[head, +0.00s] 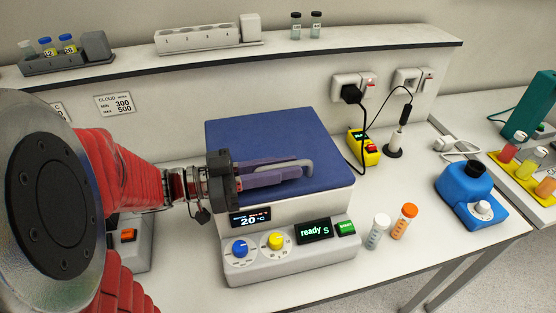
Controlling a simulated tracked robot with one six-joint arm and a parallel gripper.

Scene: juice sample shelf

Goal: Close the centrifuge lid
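The centrifuge (235,262) stands on the bench in the middle of the head view, a white body with a grey control panel in front. Its blue lid (275,133) lies flat over the body and looks down; my gripper hides part of its front left. A grey bar handle (306,167) shows on the lid near the front. My gripper (302,172) reaches in from the left, its purple fingers over the front of the lid, beside the handle. Whether the fingers grip the handle or only touch it is unclear. The display reads "ready".
Two capped tubes (389,230) stand right of the centrifuge. A blue device (470,197) sits farther right, and a yellow device (365,149) behind. A shelf (310,58) with racks runs along the back. The bench between centrifuge and blue device is mostly clear.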

